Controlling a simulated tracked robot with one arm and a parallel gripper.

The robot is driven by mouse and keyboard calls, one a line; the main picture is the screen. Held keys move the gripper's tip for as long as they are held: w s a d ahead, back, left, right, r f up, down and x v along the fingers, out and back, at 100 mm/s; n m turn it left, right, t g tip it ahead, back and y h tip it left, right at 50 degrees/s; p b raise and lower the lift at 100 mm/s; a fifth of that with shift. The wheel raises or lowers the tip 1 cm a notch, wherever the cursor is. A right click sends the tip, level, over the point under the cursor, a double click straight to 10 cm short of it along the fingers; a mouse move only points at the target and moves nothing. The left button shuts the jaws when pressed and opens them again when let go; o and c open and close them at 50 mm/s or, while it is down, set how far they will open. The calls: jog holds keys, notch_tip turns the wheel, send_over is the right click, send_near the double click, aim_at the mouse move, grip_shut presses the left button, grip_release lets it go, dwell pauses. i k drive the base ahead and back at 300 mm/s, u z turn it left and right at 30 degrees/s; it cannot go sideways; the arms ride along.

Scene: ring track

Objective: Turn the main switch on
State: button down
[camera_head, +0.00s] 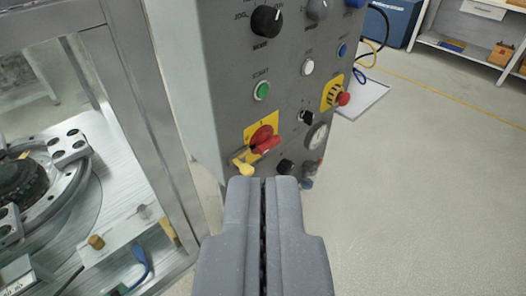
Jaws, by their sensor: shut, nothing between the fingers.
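The main switch (264,139) is a red rotary handle on a yellow plate, low on the front of a grey control panel (221,88). My gripper (264,181) is shut and empty, pointing at the panel from below. Its fingertips appear below the switch in the picture, apart from it. How far they are from the panel is hard to tell.
Near the switch are a green button (262,90), black knob (266,21), white button (307,67) and red emergency stop (343,99). A metal-framed machine (125,95) with a round fixture stands left. Open floor (420,190) lies right, with a shelf (470,47) behind.

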aim_at(262, 141)
jog(key=z, duration=0.05)
jog(key=k, duration=1.25)
jog(key=z, duration=0.5)
jog(key=i, duration=1.6)
jog(key=z, duration=0.25)
